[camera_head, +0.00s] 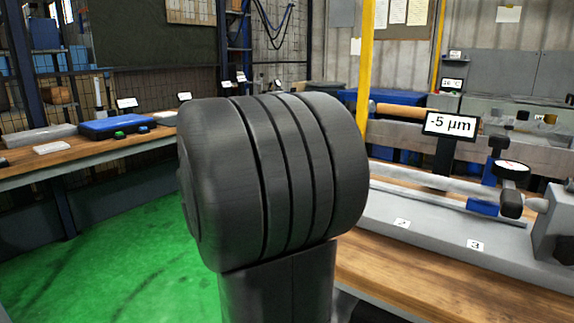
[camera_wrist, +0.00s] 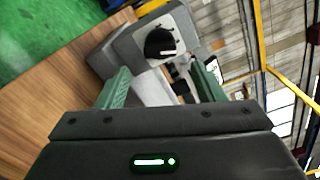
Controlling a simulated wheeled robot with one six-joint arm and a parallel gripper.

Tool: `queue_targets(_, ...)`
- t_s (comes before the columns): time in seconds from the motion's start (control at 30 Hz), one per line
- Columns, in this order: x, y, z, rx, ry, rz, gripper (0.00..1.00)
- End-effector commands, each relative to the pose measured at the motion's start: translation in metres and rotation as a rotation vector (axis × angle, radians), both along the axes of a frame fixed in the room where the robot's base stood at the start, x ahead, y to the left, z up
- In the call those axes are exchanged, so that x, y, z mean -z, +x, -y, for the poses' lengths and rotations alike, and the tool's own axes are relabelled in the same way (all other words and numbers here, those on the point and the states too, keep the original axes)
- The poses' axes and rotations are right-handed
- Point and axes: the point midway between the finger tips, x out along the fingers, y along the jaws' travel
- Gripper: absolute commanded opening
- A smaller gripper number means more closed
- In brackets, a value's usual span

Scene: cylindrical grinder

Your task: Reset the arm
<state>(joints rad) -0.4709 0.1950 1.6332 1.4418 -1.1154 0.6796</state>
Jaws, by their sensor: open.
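My gripper (camera_wrist: 163,86) shows in the wrist view with its two green fingers spread wide apart. Nothing is held between the fingers. Beyond them are a grey machine block and a dark rounded part (camera_wrist: 160,43), with no contact visible. In the head view, a large dark grey joint of my own arm fills the middle and hides part of the scene. The gripper itself does not show in the head view.
A wooden bench (camera_head: 450,281) at the right carries a grey fixture with a bar, a dial gauge (camera_head: 512,170) and a "-5 µm" display (camera_head: 450,124). At the left, another bench holds a blue case (camera_head: 117,126). Green floor (camera_head: 120,255) is clear between them.

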Motion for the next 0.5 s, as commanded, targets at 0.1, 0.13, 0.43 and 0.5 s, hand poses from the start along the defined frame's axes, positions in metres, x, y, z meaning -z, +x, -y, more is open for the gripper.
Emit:
queue_targets(0.1,0.001,0.017,0.014,0.005,0.001,0.001,0.62)
queue_targets(0.13,0.002,0.02,0.017,0.004,0.001,0.0,0.62)
queue_targets(0.43,0.001,0.051,0.038,0.002,0.0,0.0,0.62)
queue_targets(0.5,0.001,0.054,0.04,0.001,0.0,0.0,0.62)
